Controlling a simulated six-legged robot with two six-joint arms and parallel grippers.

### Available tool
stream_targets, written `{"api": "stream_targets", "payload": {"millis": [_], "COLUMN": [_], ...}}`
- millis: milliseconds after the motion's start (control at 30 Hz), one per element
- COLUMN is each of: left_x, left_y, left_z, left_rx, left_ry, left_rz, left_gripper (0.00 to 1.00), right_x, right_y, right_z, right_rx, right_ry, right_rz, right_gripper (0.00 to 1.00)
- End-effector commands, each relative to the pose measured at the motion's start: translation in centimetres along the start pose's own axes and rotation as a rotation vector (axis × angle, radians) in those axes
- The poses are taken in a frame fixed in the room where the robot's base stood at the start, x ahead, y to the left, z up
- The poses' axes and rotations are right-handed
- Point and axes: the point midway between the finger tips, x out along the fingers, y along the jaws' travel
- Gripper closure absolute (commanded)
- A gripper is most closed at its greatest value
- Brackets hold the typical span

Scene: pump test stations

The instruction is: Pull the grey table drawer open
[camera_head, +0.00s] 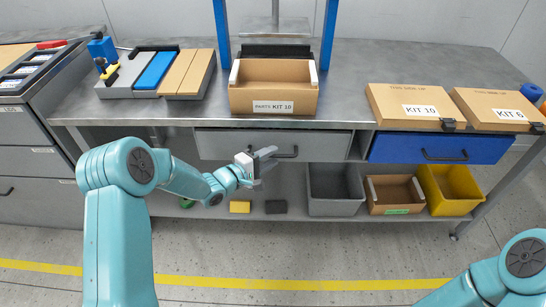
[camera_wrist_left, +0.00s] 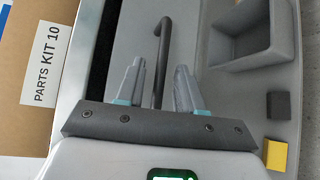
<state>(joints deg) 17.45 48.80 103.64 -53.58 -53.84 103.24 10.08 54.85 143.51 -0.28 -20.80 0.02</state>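The grey table drawer (camera_head: 222,146) is under the tabletop, left of a blue drawer, with its front just below the table edge. Its dark bar handle (camera_head: 287,154) is partly hidden by my left gripper (camera_head: 268,158). In the left wrist view, my left gripper (camera_wrist_left: 160,78) is open, with its two fingers apart. The handle (camera_wrist_left: 165,38) runs between the fingers there, with space showing on both sides. My right arm shows at the lower right of the head view, but its gripper is out of the picture.
A cardboard parts box (camera_head: 274,108) stands on the tabletop above the drawer. The blue drawer (camera_head: 398,148) is to the right. On the lower shelf are a grey bin (camera_head: 335,208), a cardboard box (camera_head: 396,209) and a yellow bin (camera_head: 452,207). The floor in front is clear.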

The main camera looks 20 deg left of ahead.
Motion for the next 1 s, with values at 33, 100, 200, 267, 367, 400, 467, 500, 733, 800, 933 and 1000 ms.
{"api": "stream_targets", "payload": {"millis": [33, 100, 200, 267, 367, 400, 467, 500, 733, 800, 933, 1000], "left_x": [0.7, 1.2, 1.7, 1.8, 1.8, 1.8, 1.8, 1.8, 1.7, 1.7, 1.7, 1.7], "left_y": [-0.1, -0.1, -0.1, 0.0, 0.0, 0.0, 0.0, 0.0, 0.0, 0.0, 0.0, 0.0], "left_z": [0.0, 0.0, 0.0, 0.0, 0.0, 0.0, 0.0, 0.0, 0.0, 0.0, 0.0, 0.0], "left_rx": [0.001, 0.001, 0.0, -0.001, -0.001, -0.001, -0.001, 0.0, 0.0, 0.0, 0.0, 0.0], "left_ry": [-0.001, 0.001, 0.0, 0.001, 0.001, 0.001, 0.001, 0.001, 0.001, 0.001, 0.001, 0.001], "left_rz": [0.0, 0.0, 0.0, -0.001, -0.001, -0.001, -0.001, -0.001, -0.001, -0.001, -0.001, -0.001], "left_gripper": [0.63, 0.63, 0.63, 0.63, 0.63, 0.63, 0.63, 0.76, 1.0, 1.0, 1.0, 1.0], "right_x": [0.1, 0.2, 0.2, 0.2, 0.2, 0.2, 0.2, 0.2, 0.2, 0.2, 0.2, 0.2], "right_y": [0.1, 0.1, 0.1, 0.1, 0.1, 0.1, 0.1, 0.1, 0.1, 0.1, 0.1, 0.1], "right_z": [0.0, 0.0, 0.0, 0.0, 0.0, 0.0, 0.0, 0.0, 0.0, 0.0, 0.0, 0.0], "right_rx": [0.0, 0.0, 0.0, 0.0, 0.0, 0.0, 0.0, 0.0, 0.0, 0.0, 0.0, 0.0], "right_ry": [0.0, 0.0, 0.0, 0.0, 0.0, 0.0, 0.0, 0.0, 0.0, 0.0, 0.0, 0.0], "right_rz": [0.0, 0.0, 0.0, 0.0, 0.0, 0.0, 0.0, 0.0, 0.0, 0.0, 0.0, 0.0], "right_gripper": [0.57, 0.57, 0.57, 0.57, 0.57, 0.57, 0.57, 0.57, 0.57, 0.57, 0.57, 0.57]}}
